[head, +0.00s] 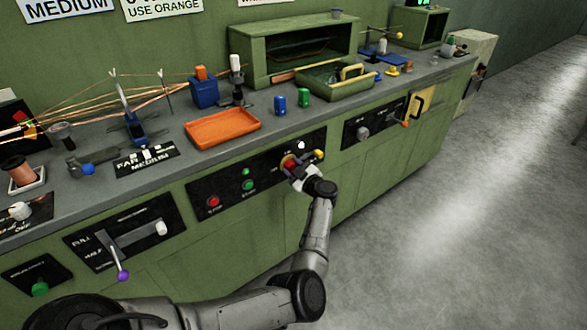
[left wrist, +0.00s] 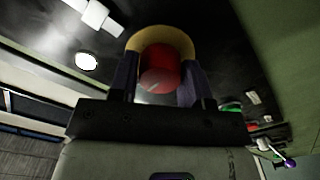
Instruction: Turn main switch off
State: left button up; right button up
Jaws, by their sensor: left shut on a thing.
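The main switch appears as a red knob (head: 289,162) on the black front panel of the green bench in the head view. In the left wrist view the red knob (left wrist: 160,72) stands in front of a yellow ring (left wrist: 160,36). My left gripper (head: 293,167) is at this panel, its fingers (left wrist: 160,85) on both sides of the red knob and shut on it. The fingers and wrist hide part of the knob and any position marks. My right gripper is not in view.
A white lamp or button (head: 301,145) sits just above the knob. Red (head: 213,202) and green (head: 249,185) buttons are to the left. A lever with a purple ball (head: 123,276) sticks out farther left. An orange tray (head: 222,128) stands on the bench. The right floor is clear.

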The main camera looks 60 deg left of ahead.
pick_arm(q)
jog(key=shift+c, duration=0.8)
jog(key=shift+n, duration=0.3)
jog(key=n, duration=0.7)
jog(key=shift+f+n+b, duration=0.1)
jog(key=shift+n+b, duration=0.2)
jog(key=n+b, duration=0.1)
jog(key=n, duration=0.3)
jog(key=shift+n+b, duration=0.3)
jog(key=shift+b, duration=0.05)
jog(key=n+b, duration=0.2)
jog(key=n, duration=0.2)
jog(key=shift+n, duration=0.7)
jog(key=o, duration=0.9)
